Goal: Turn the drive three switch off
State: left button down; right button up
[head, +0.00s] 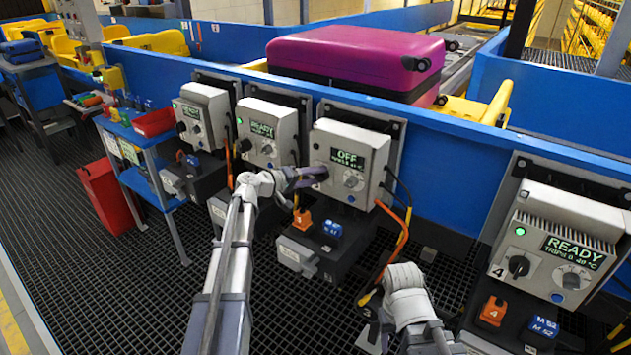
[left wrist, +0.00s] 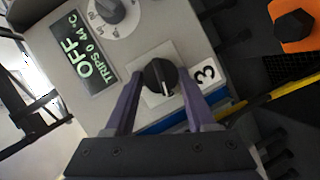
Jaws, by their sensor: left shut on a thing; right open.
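The drive three box (head: 374,152) is a grey unit on the blue wall. Its display (head: 347,158) reads OFF, and in the left wrist view the display (left wrist: 88,60) also shows OFF, trips 0 and 44 °C. The black rotary switch (left wrist: 160,76) sits beside a label 3 (left wrist: 207,73). My left gripper (head: 318,174) is at the box's lower left, shut on the switch, with one finger on each side in the left wrist view (left wrist: 160,92). It mostly hides the switch in the head view. My right gripper (head: 372,318) is open, low in front, apart from the boxes.
Two drive boxes reading READY (head: 262,130) (head: 200,112) stand to the left. Drive four (head: 560,235) on the right also reads READY with a green lamp. An orange tag 3 (head: 302,220) and a blue tag (head: 332,229) are below drive three. Orange cables (head: 402,240) hang beside it.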

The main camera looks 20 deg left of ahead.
pick_arm(q)
jog(key=shift+f+n+h+b, duration=0.2)
jog(key=shift+n+h+b, duration=0.3)
jog(key=shift+n+b, duration=0.25)
jog(key=shift+c, duration=1.1)
grip_release()
jog(key=shift+r, duration=0.1)
jog(key=p+v, duration=0.1)
jog(key=v, duration=0.7)
jog(key=shift+d, duration=0.1)
